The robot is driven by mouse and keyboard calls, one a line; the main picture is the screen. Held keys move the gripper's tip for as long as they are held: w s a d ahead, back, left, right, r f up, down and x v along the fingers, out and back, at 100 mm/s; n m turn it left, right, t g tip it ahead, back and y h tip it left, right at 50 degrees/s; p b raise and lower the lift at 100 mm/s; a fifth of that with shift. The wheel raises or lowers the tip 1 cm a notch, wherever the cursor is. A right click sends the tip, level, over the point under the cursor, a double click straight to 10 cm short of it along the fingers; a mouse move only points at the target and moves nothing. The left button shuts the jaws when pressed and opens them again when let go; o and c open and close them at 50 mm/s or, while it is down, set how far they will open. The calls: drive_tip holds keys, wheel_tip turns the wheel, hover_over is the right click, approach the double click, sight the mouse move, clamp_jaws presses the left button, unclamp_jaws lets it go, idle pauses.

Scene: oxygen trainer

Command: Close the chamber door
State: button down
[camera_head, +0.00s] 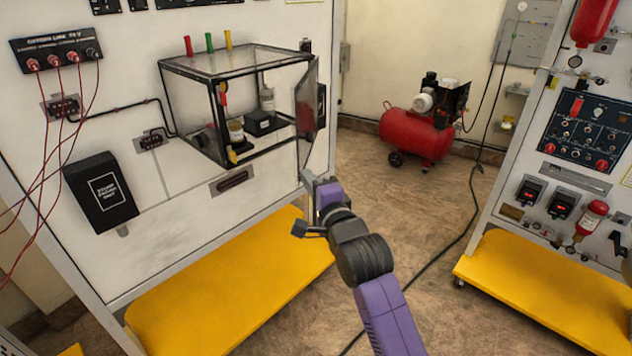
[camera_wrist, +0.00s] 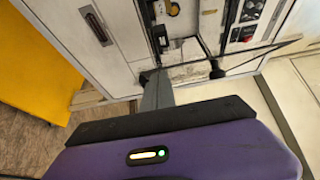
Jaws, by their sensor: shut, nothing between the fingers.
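The chamber (camera_head: 213,75) is a clear box with a black frame on the white panel. Its door (camera_head: 306,108) is a clear, dark-edged pane standing open at the chamber's right side. In the wrist view the door (camera_wrist: 262,58) shows as a thin slanted pane to the right of the chamber opening (camera_wrist: 187,50). My gripper (camera_head: 308,180) is shut and empty, just below the door's lower edge in the head view. In the wrist view its grey finger (camera_wrist: 157,92) points toward the chamber front. I cannot tell whether it touches the door.
Small bottles and a black block stand inside the chamber. A yellow base ledge (camera_head: 235,285) runs below the panel. A red compressor (camera_head: 415,132) stands on the floor behind. A second panel (camera_head: 560,185) is at right. Open floor with a black cable lies between the panels.

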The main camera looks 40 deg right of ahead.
drive_tip(key=w+a+b, duration=0.3)
drive_tip(key=w+b, duration=0.1)
drive_tip(key=w, duration=0.3)
drive_tip(key=w+a+b, duration=0.4)
drive_tip(key=w, duration=0.3)
